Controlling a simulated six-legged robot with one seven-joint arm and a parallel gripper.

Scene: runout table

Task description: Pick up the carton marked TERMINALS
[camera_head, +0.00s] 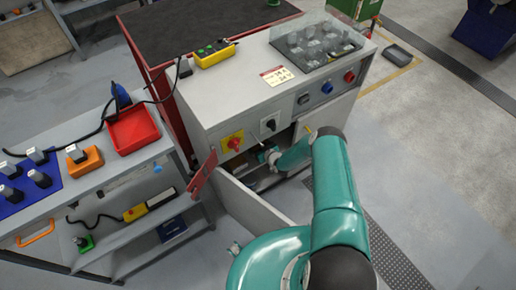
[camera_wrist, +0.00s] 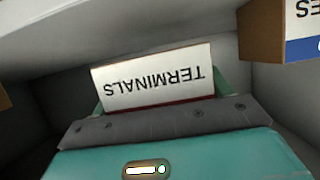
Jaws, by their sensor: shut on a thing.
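The carton marked TERMINALS (camera_wrist: 152,76) is in the middle of the wrist view, its white face with the lettering upside down and a dark red strip along its lower edge. My gripper (camera_wrist: 160,92) is shut on it, with a teal finger showing at each side. In the head view my gripper (camera_head: 266,156) reaches into the open lower compartment of the grey cabinet (camera_head: 222,103). The carton cannot be made out clearly there. Whether it touches the compartment floor is hidden.
Another carton (camera_wrist: 276,32) with a blue band stands close at the right, and a brown edge shows at far left. The compartment's ceiling is close above. The cabinet door (camera_head: 258,208) hangs open. A grey cart (camera_head: 100,180) with a red tray (camera_head: 133,130) stands left.

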